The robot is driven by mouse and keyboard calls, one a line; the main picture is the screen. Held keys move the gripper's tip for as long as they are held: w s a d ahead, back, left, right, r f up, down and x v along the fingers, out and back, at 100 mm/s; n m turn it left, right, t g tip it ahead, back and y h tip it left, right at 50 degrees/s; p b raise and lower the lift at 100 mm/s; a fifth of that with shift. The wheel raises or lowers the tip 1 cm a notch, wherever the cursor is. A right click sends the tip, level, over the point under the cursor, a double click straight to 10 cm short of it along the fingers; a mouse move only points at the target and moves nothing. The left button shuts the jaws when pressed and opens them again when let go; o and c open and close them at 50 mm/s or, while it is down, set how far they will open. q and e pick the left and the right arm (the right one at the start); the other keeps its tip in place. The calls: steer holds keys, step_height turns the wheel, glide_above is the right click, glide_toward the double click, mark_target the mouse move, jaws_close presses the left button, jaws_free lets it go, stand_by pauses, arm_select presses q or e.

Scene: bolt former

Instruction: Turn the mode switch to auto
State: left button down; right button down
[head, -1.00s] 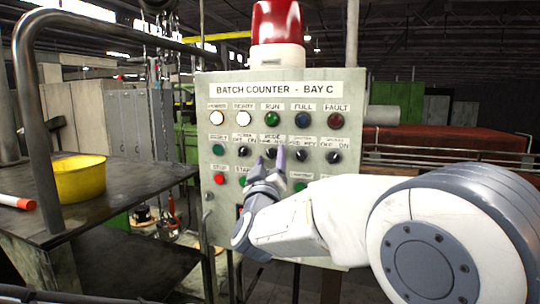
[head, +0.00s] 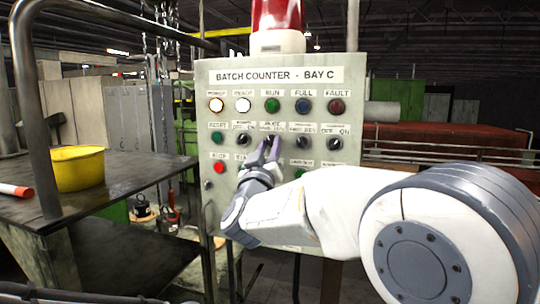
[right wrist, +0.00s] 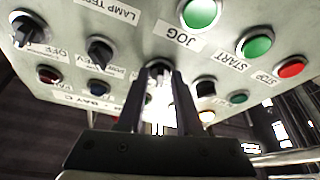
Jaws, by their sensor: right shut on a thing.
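The mode switch is a black rotary knob (right wrist: 158,67) in the middle of the panel's switch row. My right gripper (head: 268,147) is at this knob, and in the head view its fingers cover most of it. In the right wrist view, which shows the panel upside down, the two dark fingers (right wrist: 156,84) stand on either side of the knob, shut on it. The knob's pointing direction is hidden between the fingers. The label above it reads MODE, with its position words too small to read. My left gripper is not in view.
The grey panel (head: 222,98) carries a lamp row above and push buttons below. Other black knobs (head: 303,143) flank the mode switch closely. A red beacon (head: 277,14) tops the panel. A dark table (head: 130,172) with a yellow bowl (head: 77,168) stands at left.

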steer(key=m+h+b, duration=0.1)
steer(key=m, duration=0.1)
steer(key=m+h+b, duration=0.1)
steer(key=m, duration=0.1)
steer(key=shift+a+f+b, duration=0.15)
steer(key=shift+f+b, duration=0.15)
steer(key=shift+b, duration=0.05)
steer(key=m+h+b, duration=0.1)
steer(key=m, duration=0.1)
steer(key=shift+w+a+r+m+h, duration=0.1)
steer(key=shift+m+h, duration=0.2)
steer(key=m+g+h+b, duration=0.1)
steer(key=m, duration=0.2)
steer(key=shift+r+m+h, duration=0.1)
steer(key=shift+m+h, duration=0.3)
steer(key=shift+a+r+m+g+h+b, duration=0.15)
steer(key=shift+m+g+h, duration=0.3)
steer(key=shift+m, duration=0.5)
steer(key=shift+d+m+g+h+b, duration=0.15)
steer(key=shift+m+g+h, duration=0.3)
steer(key=shift+m, duration=0.5)
steer(key=shift+a, duration=0.1)
steer(key=c, duration=0.6)
jaws_free()
